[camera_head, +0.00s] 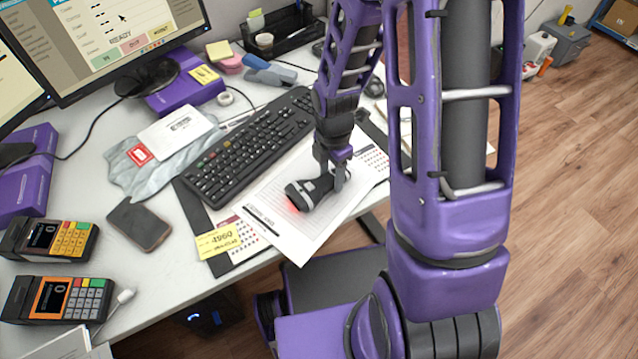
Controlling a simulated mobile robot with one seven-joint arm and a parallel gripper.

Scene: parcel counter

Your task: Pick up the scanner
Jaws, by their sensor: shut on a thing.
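The scanner (309,191) is a dark handheld device with a grey band and a red glow at its front end. It is over the white printed sheet (292,236) near the desk's front edge. My gripper (330,178) reaches down from above and is shut on the scanner at its right end. The fingers are small in this view and partly merge with the scanner's dark body. I cannot tell whether the scanner touches the paper or is just above it.
A black keyboard (250,147) lies just behind and left of the scanner. A phone (139,223), two card terminals (60,299) and a monitor (125,35) stand to the left. My own arm hides the desk's right part. Wooden floor (570,200) is open at right.

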